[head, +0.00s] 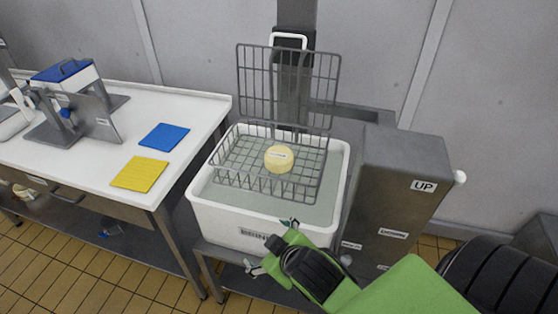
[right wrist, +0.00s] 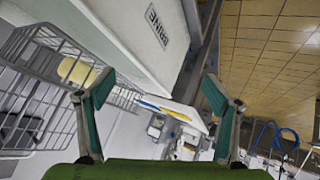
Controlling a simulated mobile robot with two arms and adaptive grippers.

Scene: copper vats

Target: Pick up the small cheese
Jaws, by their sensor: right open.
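The small cheese (head: 279,159) is a pale yellow round with a white label. It sits in a grey wire basket (head: 228,182) with its lid raised, over a white tub (head: 215,210) of liquid labelled BRINE. My right gripper (head: 272,246) is at the tub's front wall, nearer to me and lower than the cheese, and does not touch it. In the right wrist view my right gripper (right wrist: 157,86) is open and empty, with the cheese (right wrist: 76,71) behind the basket wires, left of the fingers. My left gripper is not in view.
A grey metal box (head: 400,175) marked UP stands right of the tub. On the left, a white table (head: 200,105) holds a blue mat (head: 164,137), a yellow mat (head: 140,174) and a blue-topped device (head: 65,72). The raised lid (head: 288,85) stands behind the cheese.

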